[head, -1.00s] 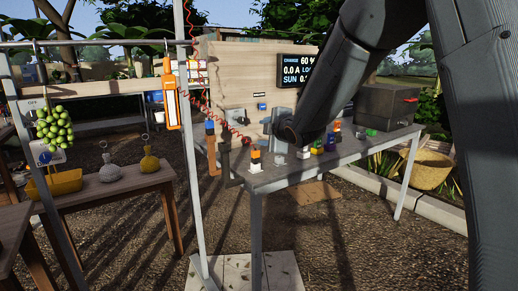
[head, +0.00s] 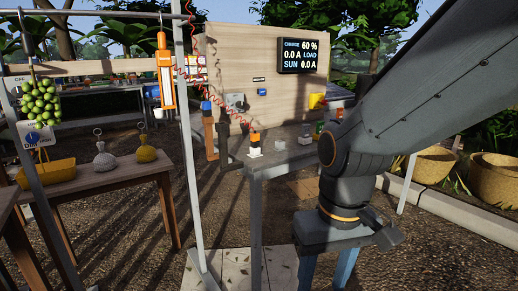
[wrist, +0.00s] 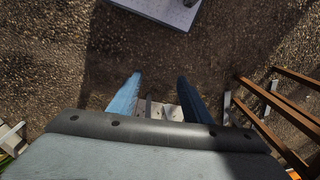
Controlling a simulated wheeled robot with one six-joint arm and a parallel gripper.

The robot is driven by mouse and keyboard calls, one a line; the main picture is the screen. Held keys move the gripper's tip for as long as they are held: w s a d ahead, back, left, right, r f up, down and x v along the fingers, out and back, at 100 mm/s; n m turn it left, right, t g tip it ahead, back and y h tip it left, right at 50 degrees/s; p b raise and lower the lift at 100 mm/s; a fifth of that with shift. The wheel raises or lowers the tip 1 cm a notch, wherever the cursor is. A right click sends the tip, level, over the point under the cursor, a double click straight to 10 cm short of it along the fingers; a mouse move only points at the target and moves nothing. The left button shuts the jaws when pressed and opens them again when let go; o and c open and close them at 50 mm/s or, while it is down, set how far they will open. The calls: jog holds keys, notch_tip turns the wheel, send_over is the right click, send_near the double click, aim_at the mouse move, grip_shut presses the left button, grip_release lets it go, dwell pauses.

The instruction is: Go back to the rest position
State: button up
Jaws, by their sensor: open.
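My gripper (head: 325,274) hangs at the lower right of the head view with its blue fingers pointing down, cut off by the frame's bottom edge. It is open, in front of the grey metal table (head: 272,164) and apart from it. In the wrist view the two fingers (wrist: 158,82) stand apart with nothing between them but gravel and pale paving further off. My arm reaches in from the upper right and hides the right part of the table.
An orange-topped white block (head: 254,145) stands at the table's near left end. A metal post (head: 192,150) rises left of it, with an orange hanging device (head: 166,78) beside it. A wooden table (head: 110,180) stands left. Gravel around my gripper is clear.

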jog(key=d+r+m+p, duration=0.2)
jog(key=d+r+p, duration=0.5)
jog(key=p, duration=0.8)
jog(key=shift+s+d+r+m+h, duration=0.25)
jog(key=shift+s+d+m+h, duration=0.05)
jog(key=shift+d, duration=0.3)
